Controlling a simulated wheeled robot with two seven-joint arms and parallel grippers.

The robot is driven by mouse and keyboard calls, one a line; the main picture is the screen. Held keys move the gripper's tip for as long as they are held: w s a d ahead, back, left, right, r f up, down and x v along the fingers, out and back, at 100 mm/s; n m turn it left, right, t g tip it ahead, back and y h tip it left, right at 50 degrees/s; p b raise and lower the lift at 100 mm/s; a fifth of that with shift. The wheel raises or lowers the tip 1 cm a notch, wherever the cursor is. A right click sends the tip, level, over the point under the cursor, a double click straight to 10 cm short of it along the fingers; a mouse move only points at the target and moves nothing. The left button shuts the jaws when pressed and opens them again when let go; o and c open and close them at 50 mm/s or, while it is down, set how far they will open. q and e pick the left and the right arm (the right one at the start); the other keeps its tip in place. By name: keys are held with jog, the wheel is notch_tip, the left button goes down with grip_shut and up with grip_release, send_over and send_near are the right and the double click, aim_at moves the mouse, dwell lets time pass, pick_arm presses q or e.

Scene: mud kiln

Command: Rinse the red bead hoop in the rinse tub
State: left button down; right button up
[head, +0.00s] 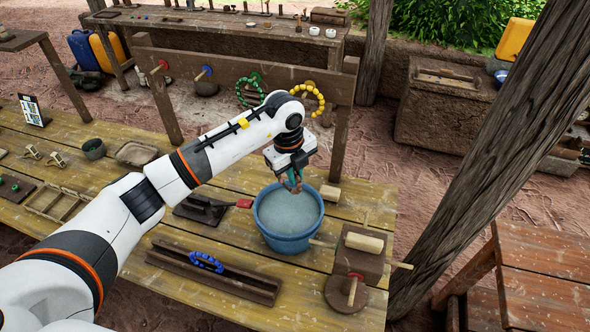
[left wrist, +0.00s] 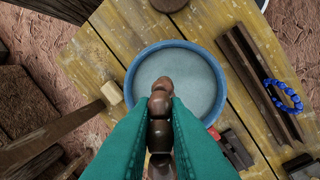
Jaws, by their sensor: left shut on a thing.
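The rinse tub (head: 286,244) is a round blue tub of grey-blue water on the plank table. Its rim also shows in the left wrist view (left wrist: 181,44). My left gripper (head: 291,180) points down above the tub, its green fingers shut on a string of reddish-brown beads, the red bead hoop (left wrist: 160,104). The beads show between the fingers in the left wrist view, in front of the water; the rest of the hoop is hidden. I cannot tell whether the beads touch the water. My right gripper is not in view.
A blue bead hoop (head: 207,262) lies on a dark wooden trough (head: 240,285) in front. A wooden block with a roller (head: 363,242) stands right of the tub. Green (head: 249,90) and yellow (head: 307,98) hoops hang on the rail behind. A post (head: 485,140) rises at right.

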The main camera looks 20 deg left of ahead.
pick_arm(q)
notch_tip(320, 180, down, 4)
jog(key=shift+d+r+b, duration=0.1)
jog(key=shift+d+b, duration=0.05)
jog(key=shift+b, duration=0.85)
notch_tip(320, 180, down, 14)
jog(key=b, duration=1)
jog(key=shift+r+p, duration=0.35)
jog(key=shift+r, duration=0.05)
jog(key=shift+f, duration=0.15)
jog(key=shift+f+b, duration=0.3)
jog(key=shift+b, duration=0.05)
jog(key=shift+r+p, duration=0.35)
jog(key=shift+r, duration=0.1)
jog(key=shift+f+b, duration=0.35)
jog(key=shift+f, duration=0.1)
